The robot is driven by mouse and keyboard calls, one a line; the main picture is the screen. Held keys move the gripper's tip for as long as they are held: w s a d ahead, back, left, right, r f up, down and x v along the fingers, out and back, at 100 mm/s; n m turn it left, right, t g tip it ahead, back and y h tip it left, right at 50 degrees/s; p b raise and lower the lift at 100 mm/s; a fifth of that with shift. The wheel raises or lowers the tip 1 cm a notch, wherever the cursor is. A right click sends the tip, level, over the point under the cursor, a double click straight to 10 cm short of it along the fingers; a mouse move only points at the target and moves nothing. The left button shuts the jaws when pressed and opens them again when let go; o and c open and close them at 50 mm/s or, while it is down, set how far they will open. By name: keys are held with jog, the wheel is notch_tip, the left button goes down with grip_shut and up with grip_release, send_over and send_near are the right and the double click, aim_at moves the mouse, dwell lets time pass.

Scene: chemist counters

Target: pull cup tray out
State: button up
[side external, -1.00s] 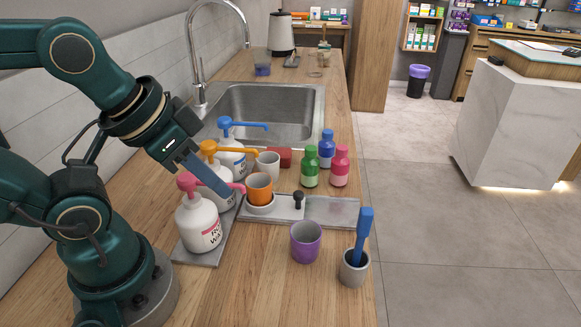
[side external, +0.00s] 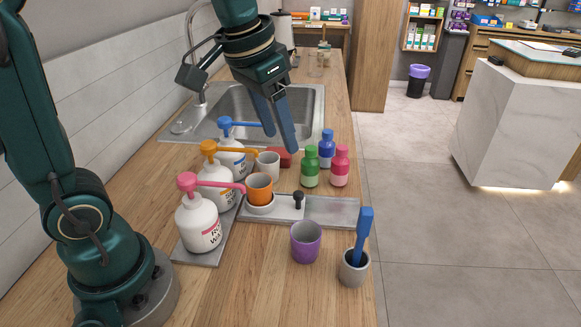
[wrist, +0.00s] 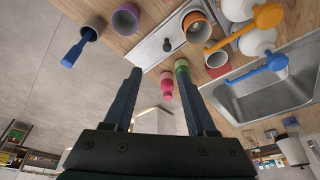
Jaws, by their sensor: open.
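The cup tray (side external: 284,210) is a light panel with a black knob (side external: 298,201), at the left part of a long grey metal base (side external: 335,212). An orange cup (side external: 259,187) stands upright in a white round holder on the tray. In the wrist view the knob (wrist: 167,45) and orange cup (wrist: 196,29) show at the top. My gripper (side external: 281,143) is open and empty, fingers down, above and behind the tray and near the bottles. Its spread fingers also show in the wrist view (wrist: 159,70). It touches neither knob nor tray.
Pump bottles (side external: 199,224) stand left of the tray. Green (side external: 310,167), pink (side external: 341,167) and blue bottles (side external: 327,149) and a white cup (side external: 268,165) stand behind it. The sink (side external: 225,130) is behind.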

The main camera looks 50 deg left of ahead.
jog(key=w+a+f+g, duration=0.1)
jog(key=w+f+g, duration=0.1)
jog(key=w+f, duration=0.3)
jog(key=g, duration=0.1)
send_over(299, 192)
notch_tip(299, 192, down, 6)
jog(key=shift+r, duration=0.25)
jog(key=shift+s+f, duration=0.1)
jog(key=shift+f, duration=2.5)
grip_shut()
